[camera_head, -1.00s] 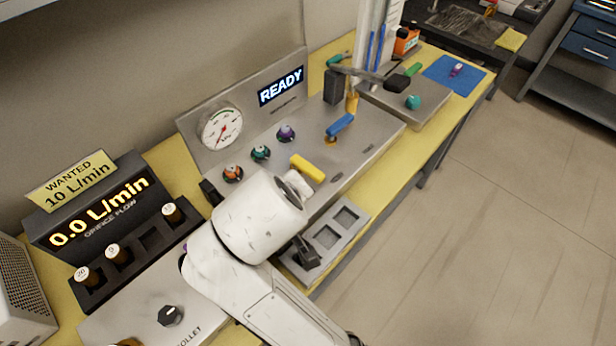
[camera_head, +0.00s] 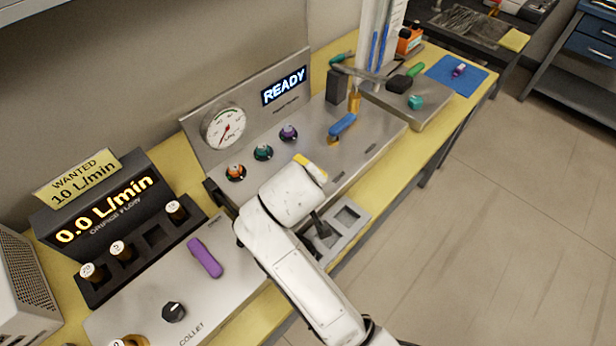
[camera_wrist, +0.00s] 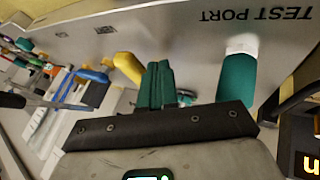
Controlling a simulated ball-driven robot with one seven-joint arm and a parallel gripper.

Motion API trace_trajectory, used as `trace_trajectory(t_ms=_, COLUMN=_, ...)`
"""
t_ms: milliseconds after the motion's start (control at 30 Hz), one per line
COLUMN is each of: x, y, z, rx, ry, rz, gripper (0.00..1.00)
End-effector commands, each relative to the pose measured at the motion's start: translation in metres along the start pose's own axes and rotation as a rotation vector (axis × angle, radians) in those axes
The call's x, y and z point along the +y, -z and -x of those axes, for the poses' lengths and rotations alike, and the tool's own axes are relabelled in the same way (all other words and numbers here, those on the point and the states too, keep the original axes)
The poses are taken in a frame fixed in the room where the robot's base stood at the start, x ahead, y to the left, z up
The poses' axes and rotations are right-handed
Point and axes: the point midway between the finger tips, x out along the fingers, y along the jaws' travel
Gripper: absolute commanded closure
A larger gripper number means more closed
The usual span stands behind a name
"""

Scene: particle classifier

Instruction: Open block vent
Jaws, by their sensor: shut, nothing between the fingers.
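The block (camera_head: 375,134) is a grey metal panel with a blue lever (camera_head: 342,125) and a yellow lever (camera_head: 312,166). My arm partly covers the yellow lever in the head view. I cannot read which lever is marked as the vent. In the wrist view the yellow lever (camera_wrist: 128,68) stands just left of my gripper (camera_wrist: 160,68), with the blue lever (camera_wrist: 90,75) farther left. My teal fingers are together and empty, over the panel. In the head view my wrist hides them. I cannot tell whether they touch the yellow lever.
A teal cylinder with a white end (camera_wrist: 237,78) stands right of my fingers by the TEST PORT label. Three coloured knobs (camera_head: 263,152) line the panel under a gauge (camera_head: 223,125). A purple lever (camera_head: 205,257) lies on the plate at left. A grey tray (camera_head: 347,218) is in front.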

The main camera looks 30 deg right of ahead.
Motion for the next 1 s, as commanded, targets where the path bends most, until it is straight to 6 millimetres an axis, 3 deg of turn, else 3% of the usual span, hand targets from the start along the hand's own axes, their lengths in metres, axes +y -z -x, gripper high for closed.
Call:
trace_trajectory(t_ms=200, x=0.012, y=0.000, z=-0.006, rx=-0.001, ry=0.000, rz=0.000, gripper=1.00)
trace_trajectory(t_ms=1000, x=0.017, y=0.002, z=-0.008, rx=0.029, ry=0.030, rz=0.056, gripper=1.00)
